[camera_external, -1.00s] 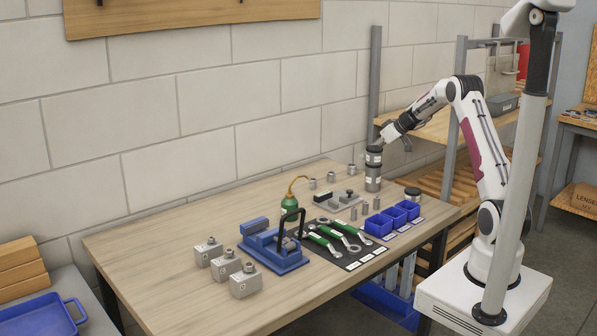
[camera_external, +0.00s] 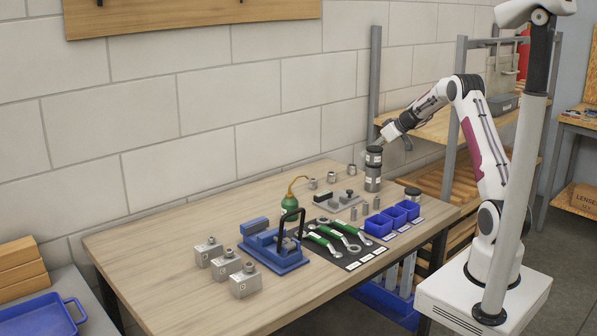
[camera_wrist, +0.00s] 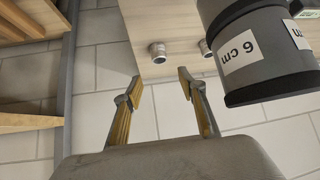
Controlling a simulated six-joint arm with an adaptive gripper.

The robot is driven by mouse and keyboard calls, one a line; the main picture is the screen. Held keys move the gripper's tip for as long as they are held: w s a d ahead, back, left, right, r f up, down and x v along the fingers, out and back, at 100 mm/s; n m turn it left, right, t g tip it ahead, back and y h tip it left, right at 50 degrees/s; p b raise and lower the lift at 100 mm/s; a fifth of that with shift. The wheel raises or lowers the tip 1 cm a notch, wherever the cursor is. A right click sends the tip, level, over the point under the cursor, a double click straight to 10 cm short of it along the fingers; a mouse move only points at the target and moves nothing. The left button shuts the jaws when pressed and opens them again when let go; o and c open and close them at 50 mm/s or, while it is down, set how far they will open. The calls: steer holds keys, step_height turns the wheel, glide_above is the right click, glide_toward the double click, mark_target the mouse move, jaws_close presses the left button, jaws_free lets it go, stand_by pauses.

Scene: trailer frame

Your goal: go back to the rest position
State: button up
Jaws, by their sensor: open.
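My gripper (camera_wrist: 158,88) is open in the wrist view, with nothing between its two fingers. In the external view my gripper (camera_external: 391,143) is at the far right end of the workbench, above the tabletop and close to a stack of dark and grey cylinders (camera_external: 373,170). In the wrist view the upper cylinder (camera_wrist: 265,55), labelled "6 cm", is to the right of the fingers and apart from them. In the external view the fingers are too small to make out clearly.
On the workbench (camera_external: 165,240) are a blue vise-like fixture (camera_external: 275,250), grey blocks (camera_external: 225,265), wrenches on a dark mat (camera_external: 345,245), blue bins (camera_external: 392,219) and a green oil can (camera_external: 290,204). A shelf rack (camera_external: 440,130) and the wall are close to my arm.

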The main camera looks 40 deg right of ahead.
steer(key=s+a+r, duration=0.2)
steer(key=r, duration=0.1)
steer(key=s+a+r+m, duration=0.1)
steer(key=s+a+r, duration=0.1)
steer(key=r, duration=0.2)
steer(key=s+a+r+m, duration=0.1)
steer(key=s+a+r, duration=0.1)
steer(key=a+r, duration=0.1)
steer(key=shift+a+r, duration=0.1)
steer(key=shift+r, duration=0.2)
steer(key=s+a+r+g, duration=0.1)
steer(key=s+a+r, duration=0.4)
steer(key=s+a, duration=0.7)
steer(key=s+a+f, duration=0.1)
steer(key=s+a, duration=0.1)
steer(key=s, duration=0.7)
steer(key=s+a+f+g+h, duration=0.1)
steer(key=s+a+f, duration=0.1)
steer(key=s, duration=0.7)
steer(key=s+a+f+g, duration=0.1)
steer(key=s+a, duration=0.2)
steer(key=s, duration=0.7)
steer(key=shift+a+f+h, duration=0.15)
steer(key=shift+f+h, duration=0.2)
steer(key=shift+h, duration=0.05)
steer(key=shift+s, duration=0.1)
